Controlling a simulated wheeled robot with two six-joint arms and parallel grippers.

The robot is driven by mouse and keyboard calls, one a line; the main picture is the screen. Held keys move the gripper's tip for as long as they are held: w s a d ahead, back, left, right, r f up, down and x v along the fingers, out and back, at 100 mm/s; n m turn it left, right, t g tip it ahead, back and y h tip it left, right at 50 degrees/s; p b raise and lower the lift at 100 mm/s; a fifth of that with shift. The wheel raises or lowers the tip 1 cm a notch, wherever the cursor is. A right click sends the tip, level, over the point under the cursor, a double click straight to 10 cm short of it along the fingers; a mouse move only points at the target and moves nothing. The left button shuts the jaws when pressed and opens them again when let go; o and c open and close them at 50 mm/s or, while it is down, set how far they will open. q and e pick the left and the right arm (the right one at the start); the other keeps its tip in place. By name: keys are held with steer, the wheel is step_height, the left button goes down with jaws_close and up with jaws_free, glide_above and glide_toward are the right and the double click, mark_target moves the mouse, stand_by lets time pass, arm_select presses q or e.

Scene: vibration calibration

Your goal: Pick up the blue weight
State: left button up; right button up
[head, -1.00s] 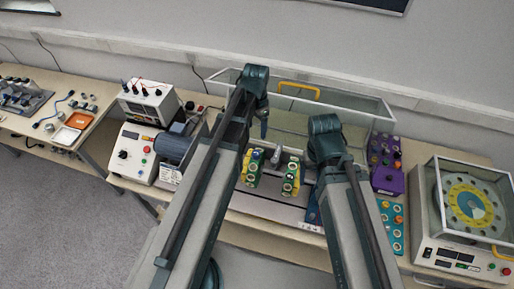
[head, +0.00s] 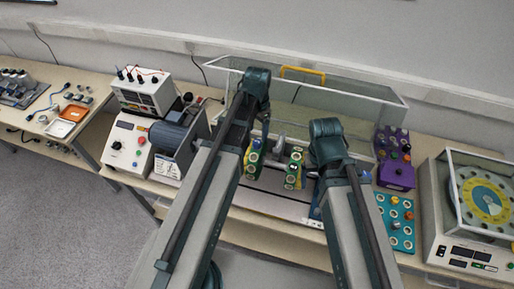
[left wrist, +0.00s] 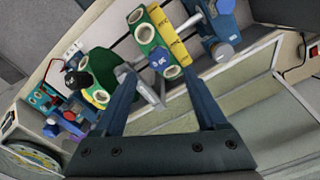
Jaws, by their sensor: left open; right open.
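A small blue piece with white marking (left wrist: 158,58), which looks like the blue weight, sits on a green and yellow holder (left wrist: 148,33) with several round sockets. In the head view it shows as a blue spot (head: 257,144) on the left green holder (head: 252,163). My left gripper (left wrist: 158,76) is open and empty, its fingers on either side of the blue piece in the wrist picture; whether they touch it I cannot tell. In the head view its end (head: 265,124) is mostly hidden. My right gripper is hidden behind its own arm.
A second green and yellow holder (head: 294,168) stands close to the right. A clear-walled case with a yellow handle (head: 303,72) lies behind. A purple box (head: 396,174), a teal socket plate (head: 397,238) and a dial device (head: 484,200) stand right; a motor unit (head: 176,137) stands left.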

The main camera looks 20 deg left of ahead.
mark_target(258, 141)
arm_select(q)
step_height(258, 141, down, 5)
steer(key=b, duration=0.5)
steer(key=shift+f, duration=0.15)
jaws_close()
